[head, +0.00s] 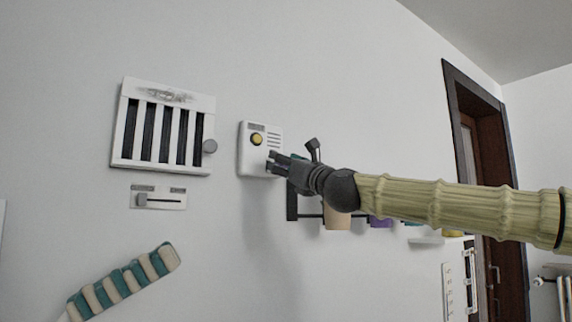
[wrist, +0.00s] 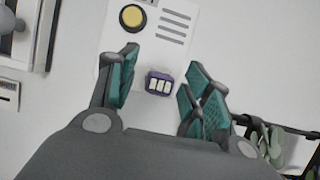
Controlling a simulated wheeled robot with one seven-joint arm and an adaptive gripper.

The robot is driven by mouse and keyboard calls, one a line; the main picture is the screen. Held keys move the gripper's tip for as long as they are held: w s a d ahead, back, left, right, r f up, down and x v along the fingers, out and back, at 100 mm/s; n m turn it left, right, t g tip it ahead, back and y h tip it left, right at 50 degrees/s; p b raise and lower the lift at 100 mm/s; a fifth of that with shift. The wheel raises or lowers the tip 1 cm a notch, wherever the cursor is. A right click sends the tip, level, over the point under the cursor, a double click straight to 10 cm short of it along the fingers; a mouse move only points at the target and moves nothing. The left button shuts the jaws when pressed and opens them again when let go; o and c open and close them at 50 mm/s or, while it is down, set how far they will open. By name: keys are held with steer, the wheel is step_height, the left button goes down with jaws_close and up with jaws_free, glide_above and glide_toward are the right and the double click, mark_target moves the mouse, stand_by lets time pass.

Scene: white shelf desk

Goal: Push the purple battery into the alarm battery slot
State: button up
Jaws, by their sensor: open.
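The white alarm box (head: 247,160) is on the wall with a yellow button and slotted grille; it also shows in the wrist view (wrist: 166,49). The purple battery (wrist: 158,83) shows in the wrist view at the lower part of the alarm box, with pale segments on its facing end. I cannot tell how deep it sits in the slot. My gripper (wrist: 163,62) is open, its teal-padded fingers on either side of the battery and apart from it. In the head view my gripper (head: 274,160) is at the alarm's lower right and hides the battery.
A white barred wall panel (head: 162,170) with a grey knob is left of the alarm, with a slider plate (head: 158,197) below it. A dark wall rack (head: 292,204) with cups is under my arm. A striped teal and beige object (head: 124,281) is lower left.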

steer(key=shift+s, duration=0.1)
steer(key=v, duration=1.2)
steer(key=shift+f, duration=0.1)
steer(key=shift+d, duration=0.1)
